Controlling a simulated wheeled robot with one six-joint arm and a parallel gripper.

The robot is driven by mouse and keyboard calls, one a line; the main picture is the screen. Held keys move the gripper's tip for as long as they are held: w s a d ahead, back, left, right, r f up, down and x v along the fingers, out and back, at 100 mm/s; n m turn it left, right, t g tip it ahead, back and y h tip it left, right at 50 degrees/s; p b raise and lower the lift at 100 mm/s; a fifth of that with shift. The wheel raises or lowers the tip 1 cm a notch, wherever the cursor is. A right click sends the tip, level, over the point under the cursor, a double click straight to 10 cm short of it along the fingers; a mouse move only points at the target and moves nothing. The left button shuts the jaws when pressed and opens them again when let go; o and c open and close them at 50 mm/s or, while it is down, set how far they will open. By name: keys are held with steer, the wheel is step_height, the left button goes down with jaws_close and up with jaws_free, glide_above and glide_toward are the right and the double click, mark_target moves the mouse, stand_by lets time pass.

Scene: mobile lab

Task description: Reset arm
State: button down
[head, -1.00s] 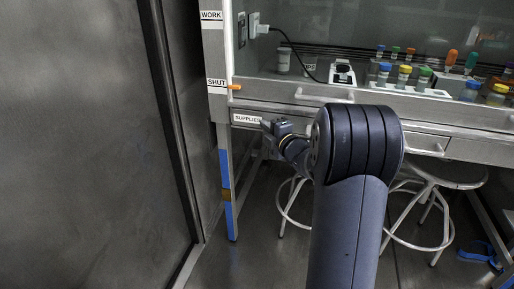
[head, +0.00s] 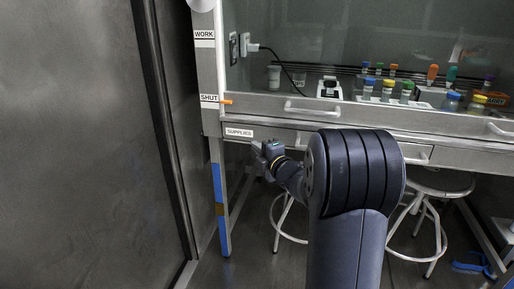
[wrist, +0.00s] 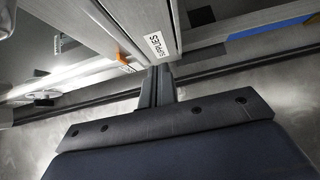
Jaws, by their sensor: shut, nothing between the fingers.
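My arm rises in the middle of the head view and bends away toward the hood bench. My gripper (wrist: 158,70) shows in the wrist view with its two fingers together and nothing between them. In the head view the wrist end of my arm is below and right of the "SUPPLIES" label (head: 239,132), and the fingers are hard to make out there. The label also shows in the wrist view (wrist: 157,44), just beyond the fingertips. Whether the fingers touch the drawer front cannot be told.
The fume hood's sash handle (head: 298,110) is above my arm. Several capped vials and a rack (head: 390,102) stand inside the hood. Stools (head: 430,190) are under the bench at right. A dark metal wall panel (head: 70,140) fills the left. A blue-marked leg (head: 219,190) stands left of my gripper.

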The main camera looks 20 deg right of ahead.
steer(key=s+d+p, duration=0.1)
steer(key=s, duration=0.6)
steer(key=shift+s+d, duration=0.15)
steer(key=shift+s, duration=0.25)
